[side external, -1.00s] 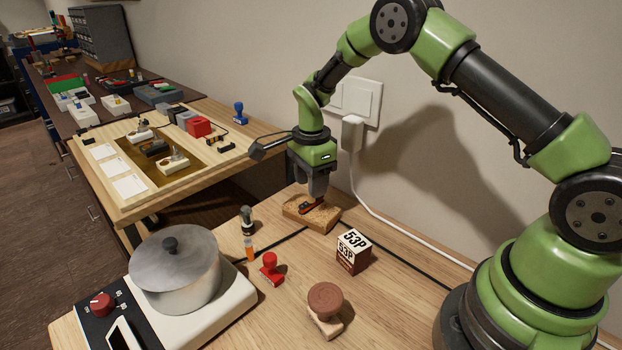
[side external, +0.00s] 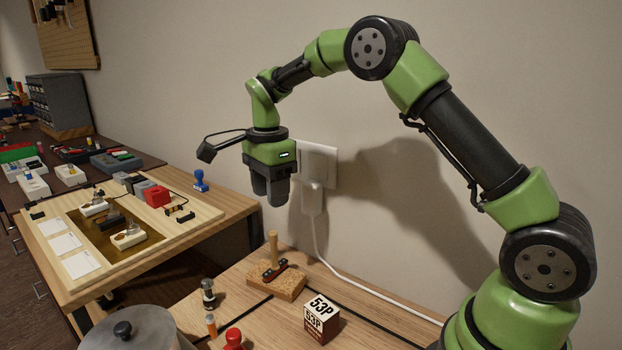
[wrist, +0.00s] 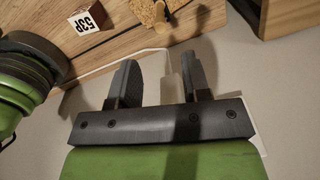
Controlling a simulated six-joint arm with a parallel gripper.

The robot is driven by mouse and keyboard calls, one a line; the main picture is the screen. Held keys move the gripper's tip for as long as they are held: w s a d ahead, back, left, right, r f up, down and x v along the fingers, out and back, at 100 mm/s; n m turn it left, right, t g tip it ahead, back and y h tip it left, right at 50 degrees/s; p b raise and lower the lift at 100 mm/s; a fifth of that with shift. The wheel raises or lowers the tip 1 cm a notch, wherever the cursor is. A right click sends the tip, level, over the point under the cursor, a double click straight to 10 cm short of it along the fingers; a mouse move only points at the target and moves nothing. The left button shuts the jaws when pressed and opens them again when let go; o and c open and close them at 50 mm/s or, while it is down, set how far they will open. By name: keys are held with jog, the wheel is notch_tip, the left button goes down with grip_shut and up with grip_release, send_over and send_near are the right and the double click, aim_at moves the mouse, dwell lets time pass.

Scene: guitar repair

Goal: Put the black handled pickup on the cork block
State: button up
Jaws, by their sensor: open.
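A dark pickup (side external: 275,271) with an upright tan handle stands on the cork block (side external: 288,291) on the near bench. The cork block also shows at the top of the wrist view (wrist: 146,14), with the handle on it partly cut off by the frame edge. My gripper (side external: 271,200) is above the block, clear of the handle. In the wrist view my gripper (wrist: 163,70) has its two fingers apart with nothing between them.
A box marked 53P (side external: 321,320) stands right of the cork block. A pot (side external: 135,330), a dark small bottle (side external: 208,292) and a red stamp (side external: 234,339) are in front. A wooden board (side external: 60,225) with several handled pickups lies left. A plug and cable (side external: 313,200) are behind.

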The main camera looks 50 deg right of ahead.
jog(key=s+a+r+n+t+y, duration=0.1)
jog(key=s+a+r+n+t, duration=0.1)
jog(key=s+r+n, duration=0.5)
jog(key=s+a+r+n+t, duration=0.2)
jog(key=s+r+n+t, duration=0.15)
jog(key=s+r, duration=0.45)
jog(key=s+a+f+n+t+y, duration=0.1)
jog(key=s+f+n, duration=0.2)
jog(key=s+n, duration=0.3)
jog(key=s, duration=0.3)
jog(key=shift+s+a+f+t, duration=0.15)
jog(key=shift+s+a+t, duration=0.05)
jog(key=shift+s+t, duration=0.15)
